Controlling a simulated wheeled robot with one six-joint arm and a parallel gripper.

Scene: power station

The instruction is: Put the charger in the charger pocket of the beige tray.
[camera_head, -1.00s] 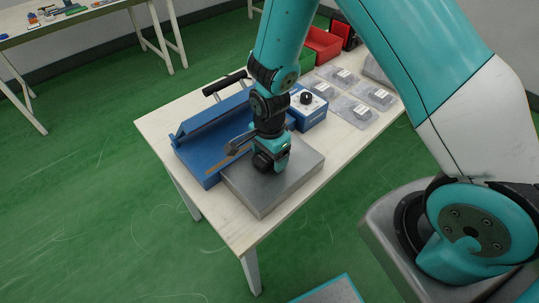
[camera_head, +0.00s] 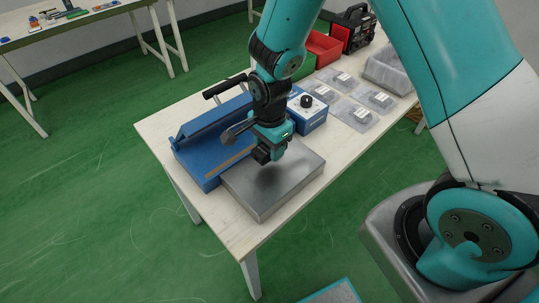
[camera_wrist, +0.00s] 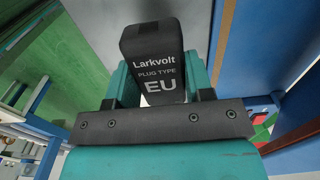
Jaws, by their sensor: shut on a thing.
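The black charger (camera_wrist: 155,62) shows in the wrist view with white print reading "Larkvolt PLUG TYPE EU". My gripper (camera_wrist: 158,82) is shut on it, with a teal finger on either side. In the head view my gripper (camera_head: 266,150) hangs over the grey metal box (camera_head: 270,190), a dark shadow below it and a gap beneath. The charger is too small and dark there to tell apart from the gripper. I see no beige tray in these views.
A blue machine with a black handle (camera_head: 208,155) stands left of the metal box. A blue box with a black knob (camera_head: 313,120) is behind. Clear labelled packs (camera_head: 352,113), a red bin (camera_head: 322,45) and a grey tray (camera_head: 385,75) lie further back.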

